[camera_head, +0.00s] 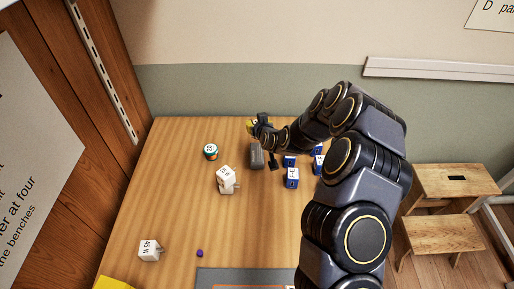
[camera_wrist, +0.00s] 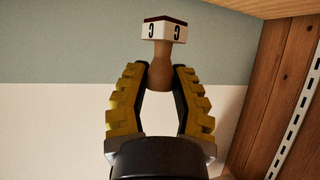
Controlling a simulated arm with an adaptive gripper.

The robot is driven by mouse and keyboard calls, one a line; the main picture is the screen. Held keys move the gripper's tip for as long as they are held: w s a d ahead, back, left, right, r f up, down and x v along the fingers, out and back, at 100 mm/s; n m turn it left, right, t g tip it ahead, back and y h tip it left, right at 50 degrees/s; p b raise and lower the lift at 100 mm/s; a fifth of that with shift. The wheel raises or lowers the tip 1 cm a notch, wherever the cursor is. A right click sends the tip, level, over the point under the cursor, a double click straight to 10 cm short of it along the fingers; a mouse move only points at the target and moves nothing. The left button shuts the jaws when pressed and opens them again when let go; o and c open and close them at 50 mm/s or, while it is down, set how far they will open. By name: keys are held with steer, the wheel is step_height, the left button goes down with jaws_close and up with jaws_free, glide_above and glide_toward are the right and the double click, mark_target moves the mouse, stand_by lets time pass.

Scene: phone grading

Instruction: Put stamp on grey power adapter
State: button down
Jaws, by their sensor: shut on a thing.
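My gripper (camera_wrist: 160,85) is shut on the stamp (camera_wrist: 163,40) by its tan handle. In the wrist view the stamp's white block points up, away from the fingers, and bears the letter C on two faces. In the head view my gripper (camera_head: 253,124) is at the far edge of the table, with the stamp mostly hidden there. A grey block (camera_head: 256,158), which looks like the grey power adapter, is on the table just nearer than my gripper. The two appear apart.
White adapters (camera_head: 149,250) stand at the near left and centre (camera_head: 226,176). A small purple cube (camera_head: 199,253) lies near a grey mat (camera_head: 230,277).

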step_height(320, 180, down, 7)
steer(key=shift+f, duration=0.15)
stand_by(0.4)
steer(key=c, duration=0.9)
jaws_free()
steer(key=shift+f, duration=0.1)
steer(key=shift+s+r, duration=0.2)
steer(key=v, duration=1.1)
steer(key=shift+s+d+r, duration=0.15)
steer(key=shift+s+r, duration=0.05)
steer(key=shift+s, duration=0.1)
